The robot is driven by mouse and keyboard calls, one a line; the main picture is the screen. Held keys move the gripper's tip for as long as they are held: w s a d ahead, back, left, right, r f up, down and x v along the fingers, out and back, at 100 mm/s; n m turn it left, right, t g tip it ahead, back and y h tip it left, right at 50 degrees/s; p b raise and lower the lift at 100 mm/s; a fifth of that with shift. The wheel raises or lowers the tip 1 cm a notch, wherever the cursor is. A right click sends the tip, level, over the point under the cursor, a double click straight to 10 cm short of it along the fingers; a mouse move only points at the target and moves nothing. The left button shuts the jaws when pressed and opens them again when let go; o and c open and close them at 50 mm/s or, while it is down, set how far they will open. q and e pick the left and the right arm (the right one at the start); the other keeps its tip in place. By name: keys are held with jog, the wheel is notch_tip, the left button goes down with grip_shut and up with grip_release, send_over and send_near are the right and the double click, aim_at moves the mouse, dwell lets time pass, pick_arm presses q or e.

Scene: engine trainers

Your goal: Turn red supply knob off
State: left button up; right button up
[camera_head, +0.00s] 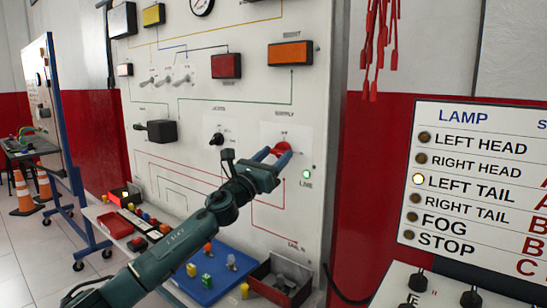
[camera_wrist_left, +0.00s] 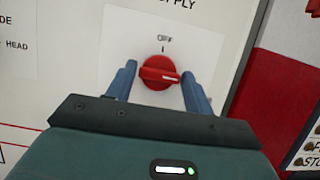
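The red supply knob (camera_wrist_left: 160,71) sits on a white plate on the trainer panel, with an OFF mark above it. Its pale pointer line points to the right in the left wrist view, away from OFF. In the head view the knob (camera_head: 282,149) is partly hidden by my left gripper (camera_head: 274,156). My left gripper is open, with its blue fingers on either side of the knob; it also shows in the left wrist view (camera_wrist_left: 162,82). Contact with the knob cannot be told. A green light (camera_head: 306,174) marked LIVE is lit beside the knob. My right gripper is not in view.
A black knob (camera_head: 217,139) is left of the supply plate. Below the panel, a blue tray (camera_head: 215,277) holds small coloured parts, next to a bin (camera_head: 281,279) of grey pieces. A lamp board (camera_head: 480,190) stands at right; its LEFT TAIL lamp is lit. Red leads (camera_head: 380,45) hang above.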

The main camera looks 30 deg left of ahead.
pick_arm(q)
jog(key=c, duration=0.6)
